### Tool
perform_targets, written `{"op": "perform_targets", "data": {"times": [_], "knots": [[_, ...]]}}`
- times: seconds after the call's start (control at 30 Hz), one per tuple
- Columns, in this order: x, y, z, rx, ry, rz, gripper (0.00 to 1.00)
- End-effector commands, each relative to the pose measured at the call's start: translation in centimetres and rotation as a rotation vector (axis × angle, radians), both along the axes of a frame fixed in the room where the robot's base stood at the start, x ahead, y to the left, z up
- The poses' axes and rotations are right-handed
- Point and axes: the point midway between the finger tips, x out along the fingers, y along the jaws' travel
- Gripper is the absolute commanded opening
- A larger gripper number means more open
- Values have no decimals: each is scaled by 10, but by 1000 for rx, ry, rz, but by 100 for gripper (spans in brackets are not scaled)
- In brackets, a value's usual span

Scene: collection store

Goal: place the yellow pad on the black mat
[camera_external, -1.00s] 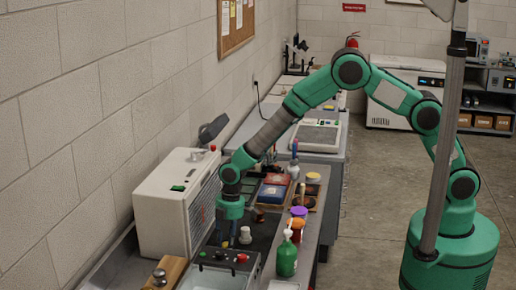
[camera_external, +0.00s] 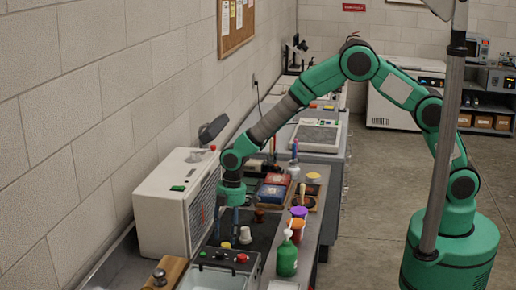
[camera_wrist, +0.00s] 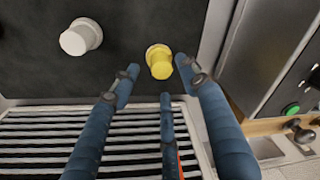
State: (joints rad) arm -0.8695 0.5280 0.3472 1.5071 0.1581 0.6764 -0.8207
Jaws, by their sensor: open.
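The yellow pad (camera_wrist: 160,62), a small round knob-like piece, stands on the black mat (camera_wrist: 120,75) near the mat's edge in the wrist view. In the external view the yellow pad (camera_external: 226,245) shows at the mat's near end, and the black mat (camera_external: 262,236) lies along the bench. My gripper (camera_external: 227,235) points down, open, with its fingers above the yellow pad.
A white knob-like piece (camera_external: 245,235) stands on the mat. The white vented machine (camera_external: 170,205) is close on the left. A control box (camera_external: 225,260) is in front. A green bottle (camera_external: 287,260) and purple-topped jar (camera_external: 299,212) stand on the right.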

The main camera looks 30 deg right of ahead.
Motion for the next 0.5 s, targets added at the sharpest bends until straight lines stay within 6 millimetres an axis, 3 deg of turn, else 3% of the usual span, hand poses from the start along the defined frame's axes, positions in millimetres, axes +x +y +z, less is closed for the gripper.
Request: {"op": "perform_targets", "data": {"times": [0.2, 0.5], "knots": [[1, -4, 38, 3, -2, -1, 45], [1, -9, 67, 0, 0, -1, 45]]}}
